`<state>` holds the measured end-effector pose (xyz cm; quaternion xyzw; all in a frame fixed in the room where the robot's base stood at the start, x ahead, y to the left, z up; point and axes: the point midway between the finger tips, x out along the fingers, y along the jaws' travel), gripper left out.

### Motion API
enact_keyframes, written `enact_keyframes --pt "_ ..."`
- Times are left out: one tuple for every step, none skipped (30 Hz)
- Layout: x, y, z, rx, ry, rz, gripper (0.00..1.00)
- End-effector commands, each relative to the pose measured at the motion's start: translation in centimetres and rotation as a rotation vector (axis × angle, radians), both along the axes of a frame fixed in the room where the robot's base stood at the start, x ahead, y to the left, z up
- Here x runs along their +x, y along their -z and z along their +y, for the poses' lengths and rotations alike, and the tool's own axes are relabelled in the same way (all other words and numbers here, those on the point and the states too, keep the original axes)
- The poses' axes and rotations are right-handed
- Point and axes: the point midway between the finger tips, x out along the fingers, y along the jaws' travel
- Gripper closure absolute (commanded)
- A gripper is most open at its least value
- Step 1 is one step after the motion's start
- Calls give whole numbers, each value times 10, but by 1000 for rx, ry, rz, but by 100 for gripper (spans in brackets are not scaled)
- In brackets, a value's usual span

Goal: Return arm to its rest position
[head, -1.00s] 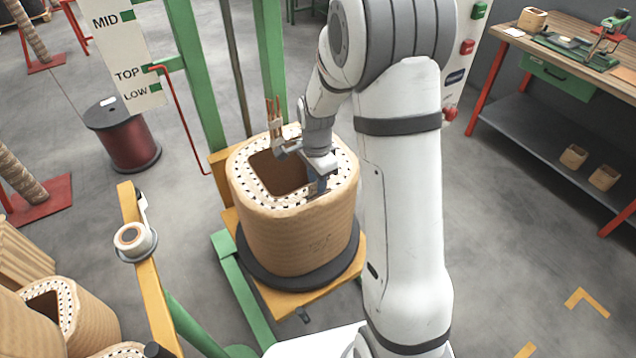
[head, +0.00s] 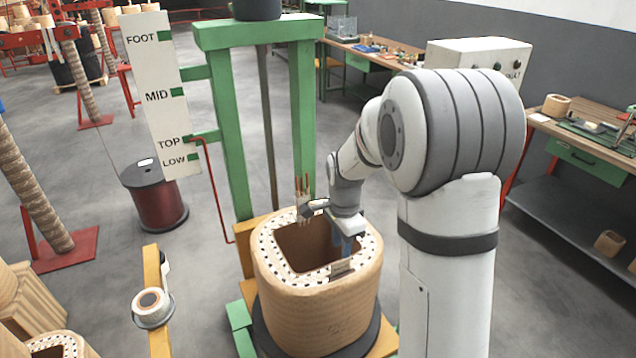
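My arm reaches down from the right to the large tan coil (head: 318,315), which has a square opening and a white top rim with dark dots. My gripper (head: 345,250) points down at the right side of that opening, just above or against the rim. Its bluish fingers are small, and I cannot tell whether they are open or shut. A small greyish-tan piece (head: 342,268) shows right below the fingers at the rim; I cannot tell whether they touch it. Copper-coloured leads (head: 303,190) stand up from the coil's back edge, left of my wrist.
A green lifting frame (head: 232,140) with a FOOT, MID, TOP, LOW board (head: 163,95) stands behind the coil. A yellow post (head: 157,300) with a tape roll (head: 152,307) is at left. A dark red wire spool (head: 155,197) stands on the floor. A workbench (head: 590,120) is at right.

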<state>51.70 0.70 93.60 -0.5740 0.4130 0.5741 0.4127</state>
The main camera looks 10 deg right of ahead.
Motion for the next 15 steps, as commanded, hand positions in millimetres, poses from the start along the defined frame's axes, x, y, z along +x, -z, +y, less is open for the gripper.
enact_keyframes --pt "0 0 0 0 0 0 72" --pt "0 0 0 0 0 0 72" --pt "-1 -2 0 0 -5 -2 72" --pt "-4 -6 0 0 -25 -7 72" --pt "-8 -11 -1 -1 -49 -14 72" --pt "-15 -19 -1 -1 -91 -22 72" --pt "-21 -26 -1 -1 -130 -30 72" --pt "-28 -33 -2 -3 -173 -39 72" --pt "-39 -43 -2 -6 -238 -51 72" --pt "-47 -51 -3 -8 -290 -63 72" --pt "-57 -58 -3 -12 -343 -73 72" --pt "-69 -67 -4 -18 -415 -85 72" --pt "-78 -73 -4 -23 -468 -95 72" --pt "-88 -78 -4 -27 -521 -104 72" --pt "-101 -85 -5 -36 -592 -116 72"
